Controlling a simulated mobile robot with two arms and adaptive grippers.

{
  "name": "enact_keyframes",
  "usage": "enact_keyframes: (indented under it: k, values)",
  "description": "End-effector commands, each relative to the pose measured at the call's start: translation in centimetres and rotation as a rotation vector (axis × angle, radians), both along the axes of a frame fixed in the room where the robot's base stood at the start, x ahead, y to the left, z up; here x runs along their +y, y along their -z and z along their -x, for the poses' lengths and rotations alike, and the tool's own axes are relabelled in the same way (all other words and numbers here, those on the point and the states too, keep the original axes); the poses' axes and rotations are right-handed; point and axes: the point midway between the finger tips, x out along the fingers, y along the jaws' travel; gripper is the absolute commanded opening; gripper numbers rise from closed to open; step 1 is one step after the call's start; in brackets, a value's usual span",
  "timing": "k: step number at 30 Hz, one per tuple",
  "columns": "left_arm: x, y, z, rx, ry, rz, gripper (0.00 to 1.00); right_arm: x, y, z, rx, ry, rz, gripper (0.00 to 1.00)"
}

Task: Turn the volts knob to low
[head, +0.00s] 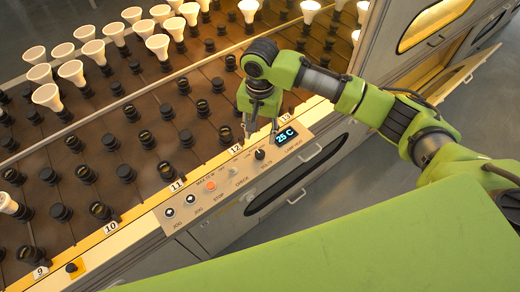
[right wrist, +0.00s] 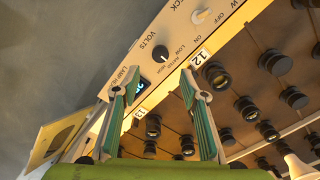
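The volts knob (head: 260,154) is a small black dial on the pale control panel (head: 222,187), left of the lit display. In the right wrist view the knob (right wrist: 160,53) sits beside the words LOW, RATED and HIGH; which mark it points to is too small to tell. My right gripper (head: 261,131) is over the panel's back edge close to the knob. In the right wrist view its two green-padded fingers (right wrist: 160,76) are spread and empty, with the knob ahead of the gap and not touched. My left gripper is not in view.
A display (head: 285,136) reading 25 C is right of the knob. A white switch (right wrist: 201,16) marked ON and OFF, an orange stop button (head: 210,185) and jog buttons share the panel. Behind it, a brown rack (head: 95,155) holds many dark sockets and white bulbs.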

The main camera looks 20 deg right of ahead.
Motion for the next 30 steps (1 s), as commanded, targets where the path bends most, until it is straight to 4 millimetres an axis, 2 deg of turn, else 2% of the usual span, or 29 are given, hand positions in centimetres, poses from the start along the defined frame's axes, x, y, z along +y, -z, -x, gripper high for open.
enact_keyframes:
  k: [1,6,12,18,26,27,30]
  values:
    - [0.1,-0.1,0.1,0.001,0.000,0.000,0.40,-0.1,1.3,0.2,0.005,0.000,0.002,0.40]
    - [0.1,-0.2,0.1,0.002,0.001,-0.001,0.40,0.0,4.9,0.1,0.003,-0.002,0.001,0.40]
    - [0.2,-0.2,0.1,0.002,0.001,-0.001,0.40,0.0,8.0,0.1,0.000,-0.002,0.000,0.40]
    - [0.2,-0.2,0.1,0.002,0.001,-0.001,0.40,0.0,9.4,0.1,-0.001,-0.004,0.000,0.40]
    - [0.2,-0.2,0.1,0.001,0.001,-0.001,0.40,0.0,9.5,0.0,-0.001,-0.004,0.000,0.40]
    - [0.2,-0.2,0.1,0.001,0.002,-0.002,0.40,0.0,9.5,0.0,-0.001,-0.004,0.000,0.35]
    - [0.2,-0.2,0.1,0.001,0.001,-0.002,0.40,0.0,9.5,0.0,-0.001,-0.004,0.000,0.09]
